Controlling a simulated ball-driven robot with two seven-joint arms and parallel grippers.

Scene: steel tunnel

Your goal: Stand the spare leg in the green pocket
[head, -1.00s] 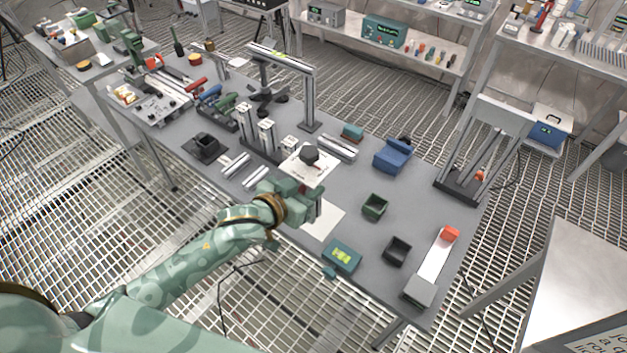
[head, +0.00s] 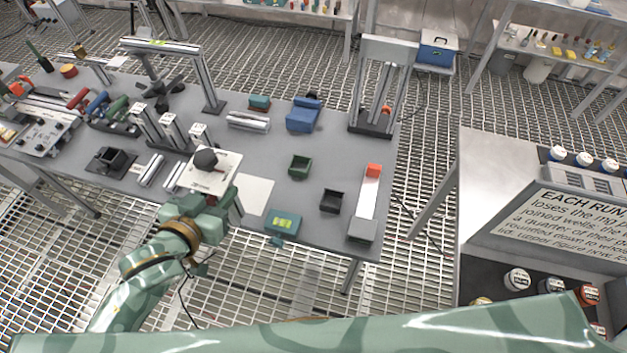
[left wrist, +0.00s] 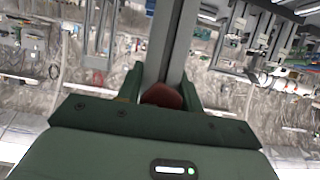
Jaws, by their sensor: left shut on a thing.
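The spare leg, a grey metal bar, shows in the left wrist view (left wrist: 176,50) with a reddish piece at its near end. My left gripper (left wrist: 162,92) is shut on it near that end. In the head view my left gripper (head: 228,207) is at the table's front edge, and only a short part of the leg shows beside it. The green pocket (head: 300,166), a small dark green open box, stands on the table to the right of and beyond the gripper. It looks empty. My right gripper is not in view.
A white sheet (head: 256,194) lies between gripper and pocket. A black open box (head: 331,201), a teal box (head: 284,220) and a blue block (head: 303,115) stand around the pocket.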

